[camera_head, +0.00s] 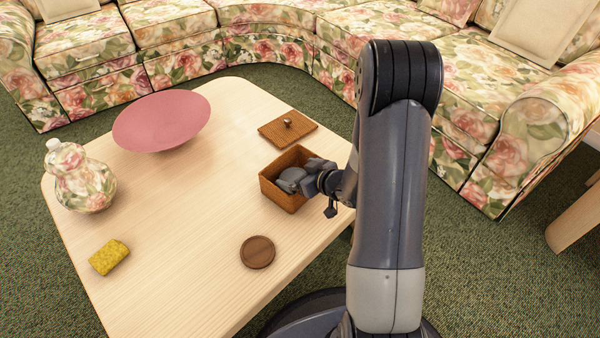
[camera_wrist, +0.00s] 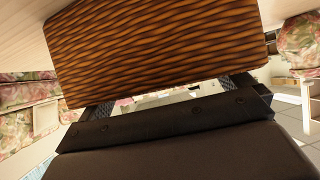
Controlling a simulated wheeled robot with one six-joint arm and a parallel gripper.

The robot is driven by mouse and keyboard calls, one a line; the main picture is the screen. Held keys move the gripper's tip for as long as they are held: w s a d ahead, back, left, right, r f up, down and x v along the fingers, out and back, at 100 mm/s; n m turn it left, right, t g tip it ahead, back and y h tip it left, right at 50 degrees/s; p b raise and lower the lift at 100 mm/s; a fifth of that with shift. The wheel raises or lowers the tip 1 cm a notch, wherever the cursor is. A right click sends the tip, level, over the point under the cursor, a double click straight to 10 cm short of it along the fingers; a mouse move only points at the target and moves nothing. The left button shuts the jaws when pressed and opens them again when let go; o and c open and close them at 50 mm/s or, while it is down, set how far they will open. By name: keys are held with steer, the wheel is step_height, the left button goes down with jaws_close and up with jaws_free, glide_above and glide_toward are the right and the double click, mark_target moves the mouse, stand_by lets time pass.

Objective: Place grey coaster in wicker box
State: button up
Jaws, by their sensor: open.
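The wicker box (camera_head: 284,199) stands without its lid near the right edge of the wooden table. My gripper (camera_head: 305,178) reaches in over its right side and is open. A grey rounded shape (camera_head: 290,178) shows inside the box at my gripper's tip; it looks like the grey coaster, but the gripper partly hides it and I cannot tell whether they touch. In the wrist view, a brown woven wicker surface (camera_wrist: 160,50) fills the upper middle and hides the fingertips. No coaster shows there.
The wicker lid (camera_head: 288,129) lies behind the box. A brown round coaster (camera_head: 257,252), yellow sponge (camera_head: 109,257), floral vase (camera_head: 82,180) and pink bowl (camera_head: 161,120) stand apart on the table (camera_head: 190,220). The table's middle is clear. A floral sofa (camera_head: 180,50) curves behind.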

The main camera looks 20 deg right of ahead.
steer(key=shift+r+p, duration=0.3)
steer(key=p+v, duration=0.4)
steer(key=v, duration=0.8)
steer(key=shift+r, duration=0.25)
